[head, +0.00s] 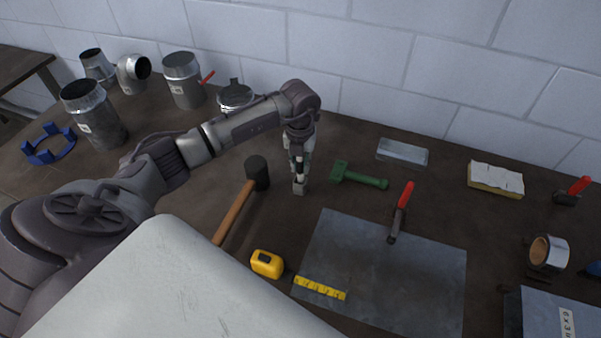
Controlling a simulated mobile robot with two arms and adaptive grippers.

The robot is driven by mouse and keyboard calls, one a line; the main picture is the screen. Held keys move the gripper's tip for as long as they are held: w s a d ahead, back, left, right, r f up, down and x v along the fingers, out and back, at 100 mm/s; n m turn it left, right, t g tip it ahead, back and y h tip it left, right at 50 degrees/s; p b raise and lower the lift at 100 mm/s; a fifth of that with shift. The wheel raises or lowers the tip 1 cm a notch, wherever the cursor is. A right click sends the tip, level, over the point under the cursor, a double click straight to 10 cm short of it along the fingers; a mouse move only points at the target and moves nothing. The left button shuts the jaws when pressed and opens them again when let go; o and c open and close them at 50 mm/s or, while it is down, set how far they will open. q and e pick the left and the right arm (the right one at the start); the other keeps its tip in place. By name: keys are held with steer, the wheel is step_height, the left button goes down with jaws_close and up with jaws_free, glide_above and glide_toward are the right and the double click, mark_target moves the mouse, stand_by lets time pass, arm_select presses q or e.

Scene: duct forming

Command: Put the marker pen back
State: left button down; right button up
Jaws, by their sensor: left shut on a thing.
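My left gripper (299,168) reaches in from the left and points straight down over the middle of the table. It is shut on a slim upright thing with white and black parts, which appears to be the marker pen (299,172). The fingers hide much of it. A small grey block shows at its lower end, close to the tabletop; I cannot tell whether it is a holder or a fingertip, or whether the pen touches the table. My right gripper is not in view.
A mallet (233,213) lies left of the gripper, a green-handled tool (358,177) right. A metal sheet (400,275) in front bears a red-handled tool (400,212); a yellow tape measure (267,264) is beside it. Duct pieces (92,115) stand back left, tape (548,252) right.

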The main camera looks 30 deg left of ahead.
mark_target(301, 173)
arm_select(q)
step_height(301, 173, down, 3)
steer(key=shift+f+b, duration=0.15)
steer(key=shift+b, duration=0.75)
steer(key=shift+f, duration=0.2)
steer(key=shift+r, duration=0.1)
steer(key=c, duration=1)
jaws_free()
steer(key=shift+f, duration=0.2)
steer(key=shift+c, duration=0.2)
